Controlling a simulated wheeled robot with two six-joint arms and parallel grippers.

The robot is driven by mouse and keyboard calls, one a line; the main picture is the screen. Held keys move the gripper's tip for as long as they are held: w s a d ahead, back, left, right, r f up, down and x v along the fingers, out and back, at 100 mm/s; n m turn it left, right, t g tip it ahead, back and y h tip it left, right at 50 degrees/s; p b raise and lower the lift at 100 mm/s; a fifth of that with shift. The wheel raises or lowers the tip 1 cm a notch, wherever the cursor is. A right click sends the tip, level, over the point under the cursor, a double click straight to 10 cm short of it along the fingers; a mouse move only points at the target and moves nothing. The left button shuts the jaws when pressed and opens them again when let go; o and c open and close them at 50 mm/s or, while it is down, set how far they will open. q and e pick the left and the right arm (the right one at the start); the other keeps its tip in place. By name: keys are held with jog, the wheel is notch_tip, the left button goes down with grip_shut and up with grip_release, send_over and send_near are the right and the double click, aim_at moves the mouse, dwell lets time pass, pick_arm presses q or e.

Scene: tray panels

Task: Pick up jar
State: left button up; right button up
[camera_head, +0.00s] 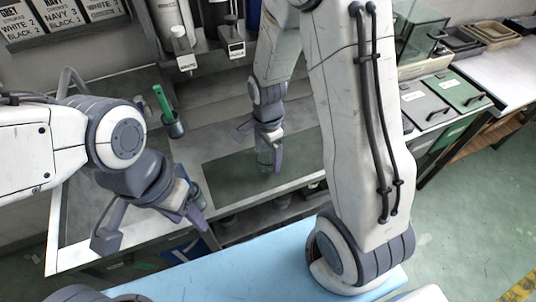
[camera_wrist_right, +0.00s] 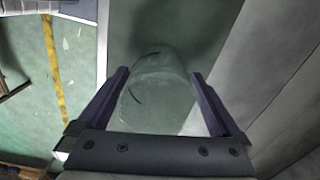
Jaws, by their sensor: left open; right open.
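A clear glass jar (camera_head: 265,158) stands on the dark green mat (camera_head: 225,172) on the counter, below my right gripper (camera_head: 267,140). In the right wrist view the jar (camera_wrist_right: 160,88) lies between the two open fingers of my right gripper (camera_wrist_right: 160,95). A gap shows on the upper part of each side, and I cannot tell whether either finger touches the glass. My left gripper (camera_head: 150,222) is open and empty, over the counter's front edge at the left, well apart from the jar. My right arm hides part of the counter.
Labelled dispensers (camera_head: 184,50) hang at the back.

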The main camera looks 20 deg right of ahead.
jog(key=shift+f, duration=0.75)
jog(key=c, duration=1.4)
jog(key=shift+r, duration=0.15)
jog(key=shift+r, duration=0.3)
notch_tip(320, 180, up, 4)
jog(key=shift+s+f, duration=0.15)
jog(key=s+r+b, duration=0.3)
jog(key=s+r, duration=0.3)
jog(key=s, duration=0.5)
jog(key=shift+s+a+r+b, duration=0.2)
jog(key=shift+a+b, duration=0.1)
jog(key=shift+a, duration=0.15)
